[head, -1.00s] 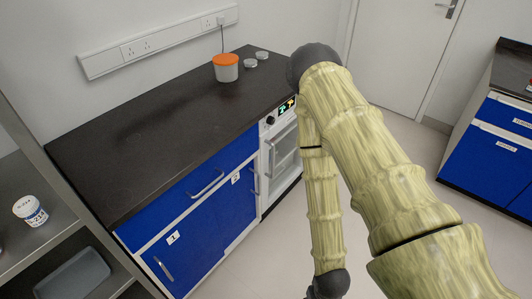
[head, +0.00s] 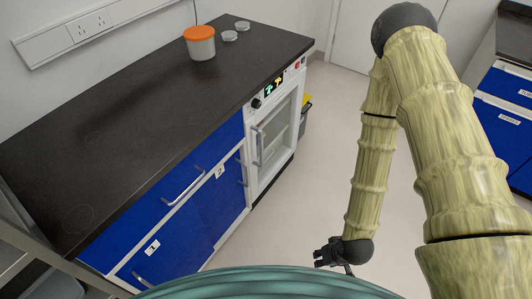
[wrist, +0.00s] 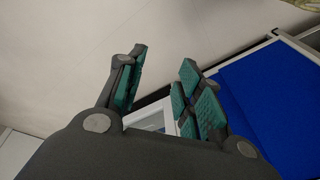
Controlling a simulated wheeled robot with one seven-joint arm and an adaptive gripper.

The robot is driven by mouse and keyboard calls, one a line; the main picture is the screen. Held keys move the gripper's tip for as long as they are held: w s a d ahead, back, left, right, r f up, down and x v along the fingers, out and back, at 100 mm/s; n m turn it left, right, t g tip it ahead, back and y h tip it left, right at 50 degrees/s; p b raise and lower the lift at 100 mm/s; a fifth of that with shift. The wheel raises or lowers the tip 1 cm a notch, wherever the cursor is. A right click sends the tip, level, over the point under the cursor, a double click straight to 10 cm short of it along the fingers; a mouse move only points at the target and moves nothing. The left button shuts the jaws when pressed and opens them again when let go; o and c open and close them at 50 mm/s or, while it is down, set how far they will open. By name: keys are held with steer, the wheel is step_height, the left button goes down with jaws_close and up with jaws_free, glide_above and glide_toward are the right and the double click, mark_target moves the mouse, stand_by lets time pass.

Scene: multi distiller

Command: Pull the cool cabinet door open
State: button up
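The cool cabinet (head: 283,82) is a white unit with a lit display, set under the dark counter in the head view. Its glass door (head: 277,137) appears closed, with a vertical handle (head: 258,147) on its left side. My gripper (head: 338,252) hangs low over the floor, to the right of the cabinet and apart from it. In the wrist view my gripper (wrist: 162,85) is open and empty. A white-framed piece shows beyond its fingers there; I cannot tell for sure that it is the cabinet.
Blue drawers and doors (head: 190,225) with metal handles stand left of the cabinet. An orange-lidded tub (head: 201,46) and two small clear dishes sit on the counter (head: 120,120). A yellow-topped bin (head: 305,104) stands behind the cabinet. The floor (head: 310,190) in front is clear.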

steer(key=w+a+f+n+t+y+b, duration=0.1)
steer(key=w+a+f+t+y+b, duration=0.2)
steer(key=w+b, duration=0.5)
steer(key=n+t+y+b, duration=0.7)
steer(key=t+y+b, duration=0.1)
steer(key=b, duration=1.3)
glide_toward(262, 149)
steer(key=b+x, duration=0.1)
steer(key=x, duration=0.4)
steer(key=b+x, duration=0.1)
steer(key=x, duration=0.4)
steer(key=shift+w+a+f, duration=0.15)
steer(key=shift+w+f, duration=0.05)
steer(key=shift+w, duration=0.15)
jaws_close()
